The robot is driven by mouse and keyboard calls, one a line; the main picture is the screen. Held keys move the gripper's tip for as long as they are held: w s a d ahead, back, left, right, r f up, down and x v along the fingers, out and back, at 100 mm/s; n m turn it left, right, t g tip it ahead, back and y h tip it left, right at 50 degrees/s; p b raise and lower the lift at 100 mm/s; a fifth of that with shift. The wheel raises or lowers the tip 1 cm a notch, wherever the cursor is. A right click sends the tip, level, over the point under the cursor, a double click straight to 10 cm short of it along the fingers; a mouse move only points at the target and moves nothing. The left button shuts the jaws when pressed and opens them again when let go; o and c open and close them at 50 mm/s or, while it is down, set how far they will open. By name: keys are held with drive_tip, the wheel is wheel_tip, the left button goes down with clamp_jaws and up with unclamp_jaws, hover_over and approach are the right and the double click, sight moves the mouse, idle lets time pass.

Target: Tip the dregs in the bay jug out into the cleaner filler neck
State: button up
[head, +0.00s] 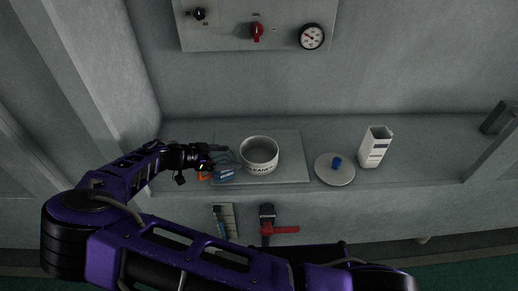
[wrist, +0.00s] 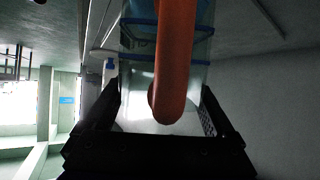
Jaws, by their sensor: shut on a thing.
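The bay jug (head: 227,171) is clear with blue bands and an orange handle. My gripper (head: 207,165) is shut on it, just left of the cleaner filler neck. In the wrist view the orange handle (wrist: 174,60) runs down between the black fingers, with the clear jug wall (wrist: 137,55) behind it. The cleaner filler neck (head: 259,167) is a round, pale, open-topped collar with dark lettering, on a grey plate. The jug is beside the neck, close to its left side. Its exact tilt and any liquid inside cannot be made out.
A round pale lid (head: 335,178) with a blue knob lies right of the neck. A white carton (head: 374,150) stands further right. A panel (head: 280,38) with knobs and a gauge is on the wall.

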drive_tip(key=shift+w+d+g+y, duration=0.45)
drive_tip(key=shift+d+g+y, duration=0.05)
drive_tip(key=shift+d+y, duration=0.3)
drive_tip(key=shift+w+d+r+g+y+p, duration=0.6)
drive_tip(key=shift+d+r+y+p, duration=0.2)
drive_tip(key=shift+y+p, duration=0.5)
drive_tip(key=shift+w+d+r+g+y+p, duration=0.45)
drive_tip(key=shift+d+r+g+y+p, duration=0.4)
drive_tip(key=shift+p, duration=0.7)
drive_tip(key=shift+f+y, duration=0.35)
drive_tip(key=shift+f, duration=0.15)
drive_tip(key=shift+d+f+g+y, duration=0.15)
drive_tip(key=shift+f+g+y, duration=0.15)
drive_tip(key=shift+y, duration=0.2)
drive_tip(key=shift+f, duration=0.1)
drive_tip(key=shift+w+d+r+g+y, duration=0.1)
drive_tip(key=shift+d+r+g+y, duration=0.1)
drive_tip(key=shift+g+y, duration=0.35)
drive_tip(key=shift+w+d+r+g+y, duration=0.1)
drive_tip(key=shift+r+g+y, duration=0.1)
drive_tip(key=shift+y, duration=0.65)
